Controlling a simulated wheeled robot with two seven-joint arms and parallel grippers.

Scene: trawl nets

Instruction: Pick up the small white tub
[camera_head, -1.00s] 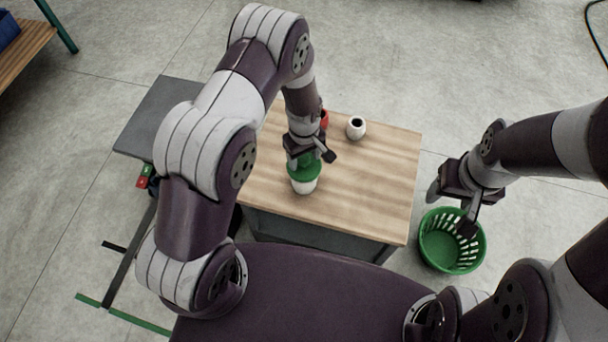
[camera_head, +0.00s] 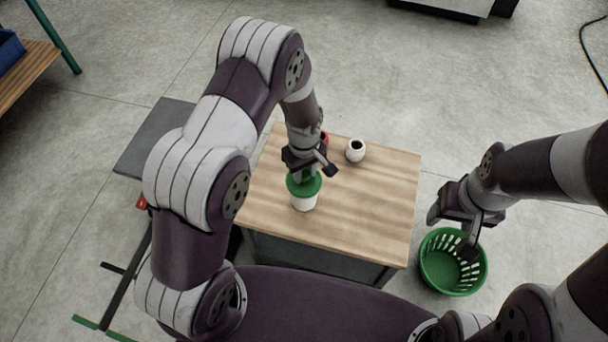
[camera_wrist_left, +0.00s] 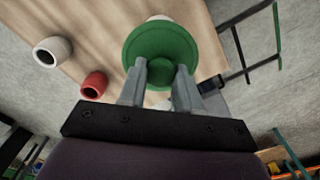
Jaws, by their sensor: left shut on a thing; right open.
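The small white tub (camera_head: 305,202) has a green lid (camera_head: 303,187) and is at the left front of the wooden tabletop in the head view. My left gripper (camera_head: 305,176) is above it, shut on the lid's knob. I cannot tell whether the tub's base touches the tabletop. In the left wrist view the green lid (camera_wrist_left: 160,42) fills the upper middle, with my left gripper's fingers (camera_wrist_left: 158,75) at its knob, and hides most of the tub. My right gripper (camera_head: 452,226) is open and empty, above the green basket at right.
A white pot (camera_head: 355,151) with a dark opening and a red pot (camera_head: 325,138), partly hidden by my left gripper, stand toward the back of the tabletop (camera_head: 370,210). The green basket (camera_head: 452,275) is on the floor right of the table. The tabletop's right side is clear.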

